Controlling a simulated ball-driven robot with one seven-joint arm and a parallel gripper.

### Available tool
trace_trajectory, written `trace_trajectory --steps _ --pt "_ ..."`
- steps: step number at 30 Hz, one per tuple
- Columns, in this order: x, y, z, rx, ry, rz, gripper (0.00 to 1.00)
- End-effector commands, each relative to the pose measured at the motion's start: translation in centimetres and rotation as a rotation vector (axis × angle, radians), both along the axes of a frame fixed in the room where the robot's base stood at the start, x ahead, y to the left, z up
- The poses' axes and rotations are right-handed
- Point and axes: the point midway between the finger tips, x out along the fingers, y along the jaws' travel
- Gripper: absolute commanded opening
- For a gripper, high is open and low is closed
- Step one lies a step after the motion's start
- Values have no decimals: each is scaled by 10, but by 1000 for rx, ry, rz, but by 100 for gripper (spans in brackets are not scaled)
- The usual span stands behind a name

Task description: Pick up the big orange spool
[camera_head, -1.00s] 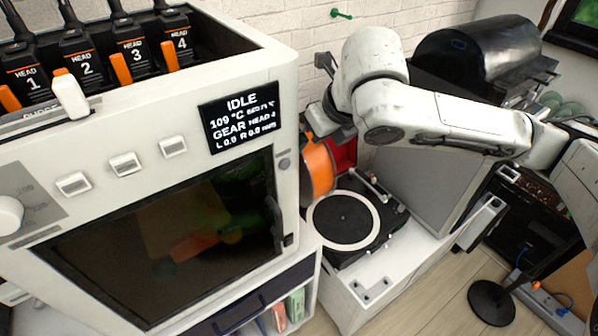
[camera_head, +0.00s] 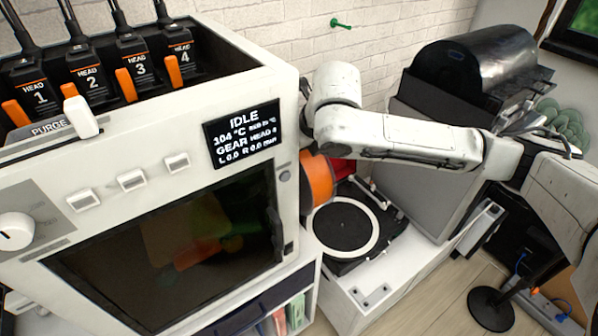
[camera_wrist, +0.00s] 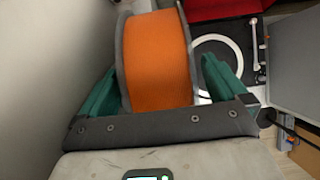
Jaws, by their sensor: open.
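The big orange spool (camera_head: 317,180) stands upright beside the right side of the printer, behind its front corner and partly hidden by it. In the wrist view the spool (camera_wrist: 157,60) has an orange winding between dark flanges and fills the middle. My gripper (camera_wrist: 163,82) is open, with one green finger on the left of the spool and the other on the right. The spool shows between the fingers; I cannot tell whether they touch it. In the head view the gripper is hidden behind the printer and my own arm.
The printer (camera_head: 262,268) stands close on the left. A turntable (camera_head: 345,226) sits on a white cabinet in front and right of the spool. A red object (camera_head: 343,170) is behind the spool. A grey speaker-like box (camera_head: 420,185) and a black cylinder (camera_head: 490,60) are further right.

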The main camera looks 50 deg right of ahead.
Motion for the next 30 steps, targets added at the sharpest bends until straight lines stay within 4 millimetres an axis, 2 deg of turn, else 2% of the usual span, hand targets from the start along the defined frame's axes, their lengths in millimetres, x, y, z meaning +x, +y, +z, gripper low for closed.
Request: trace_trajectory --steps 2,22,30 --pt "0 0 0 0 0 0 96" --pt "0 0 0 0 -1 -1 33" --pt "1 -1 4 -3 -6 0 32"
